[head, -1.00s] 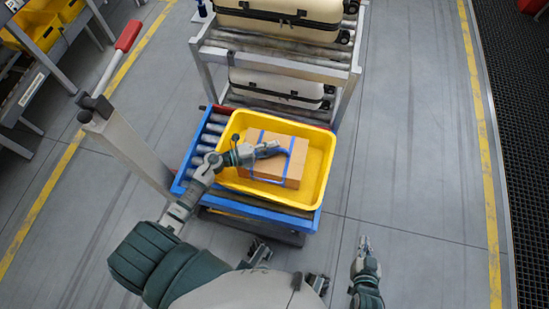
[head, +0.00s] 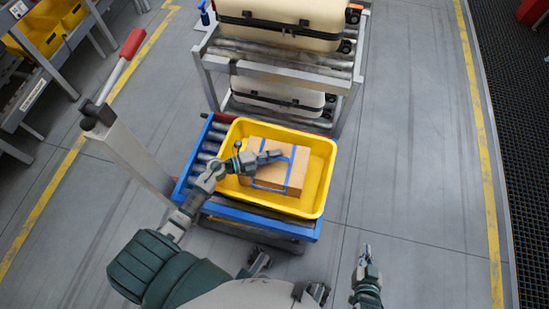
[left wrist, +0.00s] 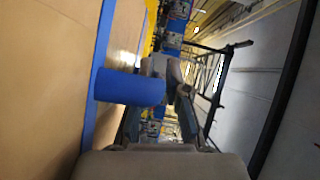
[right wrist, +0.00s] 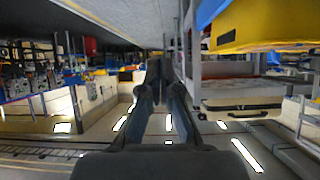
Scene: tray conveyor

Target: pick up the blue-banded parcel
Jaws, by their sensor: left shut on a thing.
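The parcel (head: 262,176) is a brown cardboard box with blue bands and a blue handle. It sits in a yellow tray (head: 328,165); I cannot tell whether its underside is clear of the tray floor. My left gripper (head: 277,155) is over the parcel's top, shut on the blue handle. In the left wrist view, the handle (left wrist: 130,88) lies across the fingers, with the cardboard (left wrist: 50,90) beside it at left. My right gripper (head: 366,250) is away from the parcel, over the floor at lower right. In the right wrist view, its fingers (right wrist: 160,68) are together and empty.
The tray rests on a blue-framed roller conveyor (head: 265,222). A grey post with a red-ended lever (head: 132,43) stands to its left. Behind is a roller rack (head: 285,55) with cream suitcases (head: 288,20). The floor (head: 415,160) to the right is clear.

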